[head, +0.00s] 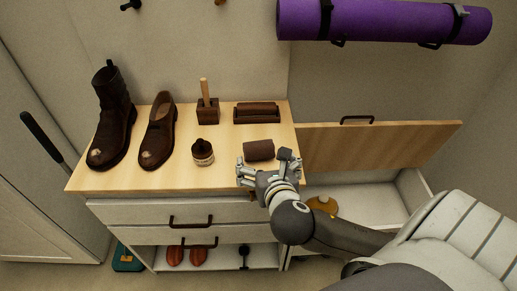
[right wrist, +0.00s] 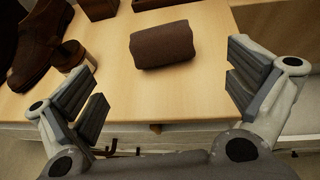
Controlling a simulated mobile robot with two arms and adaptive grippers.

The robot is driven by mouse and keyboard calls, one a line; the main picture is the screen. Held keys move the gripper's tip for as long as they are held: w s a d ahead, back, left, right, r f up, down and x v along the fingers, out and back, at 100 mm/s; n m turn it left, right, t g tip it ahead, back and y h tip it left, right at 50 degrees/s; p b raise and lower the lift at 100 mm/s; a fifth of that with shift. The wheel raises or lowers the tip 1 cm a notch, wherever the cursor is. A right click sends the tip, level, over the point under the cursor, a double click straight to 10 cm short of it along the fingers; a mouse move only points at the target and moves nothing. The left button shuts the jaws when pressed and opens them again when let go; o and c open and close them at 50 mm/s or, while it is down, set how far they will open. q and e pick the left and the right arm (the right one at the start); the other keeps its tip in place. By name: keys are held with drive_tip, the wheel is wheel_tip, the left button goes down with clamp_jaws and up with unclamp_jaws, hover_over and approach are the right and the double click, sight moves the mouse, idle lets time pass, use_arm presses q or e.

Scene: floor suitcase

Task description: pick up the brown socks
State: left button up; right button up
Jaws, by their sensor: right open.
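The brown socks (head: 258,150) are a rolled dark brown bundle lying on the wooden top of the cabinet, near its front right. They also show in the right wrist view (right wrist: 162,45), at the upper middle. My right gripper (head: 264,172) is at the front edge of the top, just in front of the socks. In the right wrist view its fingers (right wrist: 165,95) are spread wide and empty, with the socks beyond the gap between them and not touched. My left gripper is not in view.
On the wooden top (head: 226,172) stand a brown boot (head: 112,115), a brown shoe (head: 158,130), a small jar (head: 203,153), a brush in a block (head: 207,108) and a dark brown box-like item (head: 257,113). An open compartment with a raised lid (head: 380,146) lies to the right.

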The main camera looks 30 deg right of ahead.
sight(260, 149)
drive_tip(key=shift+w+r+n, duration=0.1)
drive_tip(key=shift+w+n, duration=0.1)
drive_tip(key=shift+n, duration=0.1)
drive_tip(key=x, duration=1)
drive_tip(key=shift+w+d+b, duration=0.25)
drive_tip(key=shift+b, duration=0.15)
drive_tip(key=c, duration=1)
